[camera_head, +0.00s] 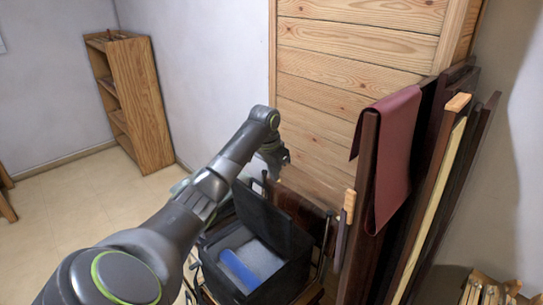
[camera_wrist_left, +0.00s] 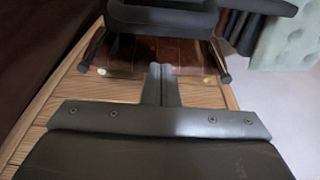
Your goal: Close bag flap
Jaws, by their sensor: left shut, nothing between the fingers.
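The black bag (camera_head: 295,272) stands open low in the middle of the head view. Its flap (camera_head: 272,222) is raised and leans up at the bag's back side. A blue roll (camera_head: 238,268) lies inside on a pale lining. My left gripper (camera_head: 277,162) is above and behind the raised flap, apart from it as far as I can tell. In the left wrist view its fingers (camera_wrist_left: 162,85) are shut together and empty. A black part (camera_wrist_left: 160,17), probably of the bag, shows beyond the fingertips. My right gripper is not in view.
A brown glossy panel (camera_wrist_left: 187,57) lies beyond the fingers. Dark boards and a hanging maroon cloth (camera_head: 389,150) stand right of the bag. A wooden panel wall (camera_head: 340,90) rises behind. A wooden shelf (camera_head: 137,100) stands far left.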

